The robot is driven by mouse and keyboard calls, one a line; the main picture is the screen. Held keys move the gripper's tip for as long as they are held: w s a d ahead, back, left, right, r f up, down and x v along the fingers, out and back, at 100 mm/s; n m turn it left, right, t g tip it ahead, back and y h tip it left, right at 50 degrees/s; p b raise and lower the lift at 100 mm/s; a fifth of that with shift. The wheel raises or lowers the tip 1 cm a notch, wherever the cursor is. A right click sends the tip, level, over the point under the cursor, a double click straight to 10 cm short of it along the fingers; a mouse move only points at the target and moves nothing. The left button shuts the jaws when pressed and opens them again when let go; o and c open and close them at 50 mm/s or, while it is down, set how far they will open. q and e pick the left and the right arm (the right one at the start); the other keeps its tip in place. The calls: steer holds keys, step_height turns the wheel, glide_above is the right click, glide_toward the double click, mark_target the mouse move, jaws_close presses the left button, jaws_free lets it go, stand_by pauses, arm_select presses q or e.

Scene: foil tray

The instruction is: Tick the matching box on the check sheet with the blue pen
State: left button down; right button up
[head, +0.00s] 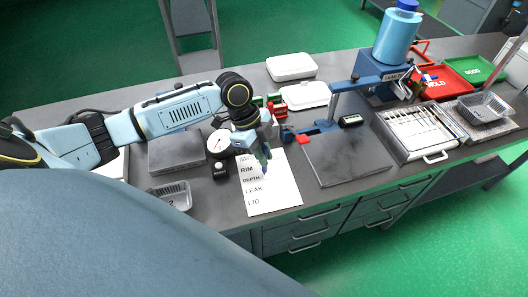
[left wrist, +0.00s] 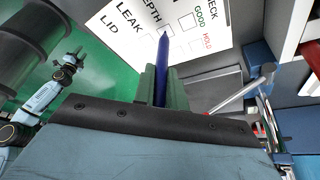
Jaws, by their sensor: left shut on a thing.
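The white check sheet (head: 262,203) lies on the grey bench, with rows RIM, DEPTH, LEAK and LID. My left gripper (head: 265,160) is over its upper right part, shut on the blue pen (left wrist: 161,78). In the left wrist view the pen points away between the fingers, its tip overlapping the sheet (left wrist: 150,12) by a box in the DEPTH row, under GOOD. I cannot tell whether the tip touches paper. The gripper hides part of the boxes in the head view. An arm that seems to be my right one shows in the left wrist view; its gripper (left wrist: 74,54) is too small to read.
A dial gauge (head: 218,141) and small black box (head: 220,170) stand left of the sheet. A grey plate (head: 348,160) lies right of it. White lidded containers (head: 291,67) are behind. A red HOLD tray (head: 440,82) and green GOOD tray (head: 476,71) are far right.

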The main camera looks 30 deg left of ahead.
arm_select(q)
steer(key=shift+f, duration=0.25)
stand_by(0.7)
steer(key=shift+d+p, duration=0.35)
steer(key=shift+p, duration=0.4)
stand_by(1.1)
steer(key=shift+w+a+p, duration=0.1)
steer(key=shift+w+p, duration=0.4)
steer(key=shift+p, duration=0.05)
stand_by(1.1)
steer(key=shift+r, duration=0.1)
step_height(320, 180, up, 6)
steer(key=p, duration=0.6)
stand_by(0.6)
